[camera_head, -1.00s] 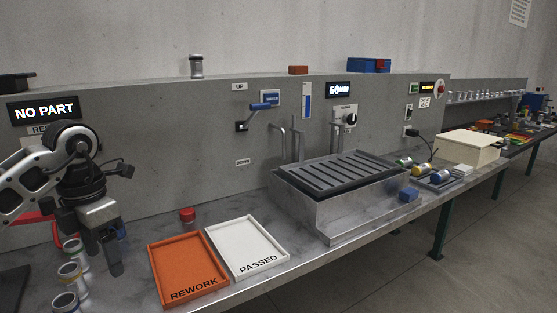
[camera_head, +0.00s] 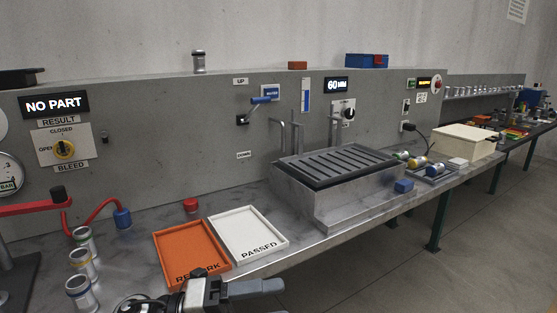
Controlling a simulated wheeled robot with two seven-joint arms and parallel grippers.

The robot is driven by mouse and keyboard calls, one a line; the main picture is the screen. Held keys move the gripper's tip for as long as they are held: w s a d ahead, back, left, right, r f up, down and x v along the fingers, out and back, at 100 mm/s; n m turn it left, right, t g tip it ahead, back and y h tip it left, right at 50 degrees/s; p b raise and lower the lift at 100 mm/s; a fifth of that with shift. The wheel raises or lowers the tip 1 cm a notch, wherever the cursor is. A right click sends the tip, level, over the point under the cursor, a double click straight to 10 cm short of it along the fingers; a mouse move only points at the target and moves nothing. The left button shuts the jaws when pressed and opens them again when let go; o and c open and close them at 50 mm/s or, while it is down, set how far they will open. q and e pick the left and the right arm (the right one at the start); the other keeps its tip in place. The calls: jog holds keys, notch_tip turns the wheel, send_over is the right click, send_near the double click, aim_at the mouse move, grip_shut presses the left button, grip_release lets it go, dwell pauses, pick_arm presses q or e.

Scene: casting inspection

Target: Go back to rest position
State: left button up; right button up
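One of my grippers (camera_head: 262,288) shows at the bottom edge of the head view, in front of the orange REWORK tray (camera_head: 190,250). It covers part of that tray's near edge and lettering. Its grey fingers point right, and no part shows between them; their gap cannot be made out. The other gripper is not in view. The REWORK tray and the white PASSED tray (camera_head: 247,232) lie side by side and are empty. Several metal cylinder parts with coloured bands (camera_head: 84,262) stand in a row at the left of the bench.
A tank with a slatted grey top (camera_head: 340,165) stands right of the trays. A red cap (camera_head: 191,205) sits behind REWORK.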

pick_arm(q)
jog(key=w+a+f+n+t+y, duration=0.1)
jog(key=a+f+n+t+y, duration=0.35)
jog(key=n+t, duration=0.55)
jog(key=w+a+f+n+t+y, duration=0.1)
jog(key=a+f+n+t+y, duration=0.35)
jog(key=n, duration=0.85)
jog(key=s+a+f+n+g+y, duration=0.2)
jog(key=s+f+n, duration=0.3)
jog(key=f, duration=0.3)
jog(key=s+a+f+n+g+y, duration=0.2)
jog(key=s+f+n+g+y, duration=0.2)
jog(key=s+f, duration=0.4)
jog(key=shift+s+f+n+y, duration=0.2)
jog(key=shift+f+n+y, duration=0.45)
jog(key=shift+n, duration=0.45)
jog(key=shift+r, duration=0.1)
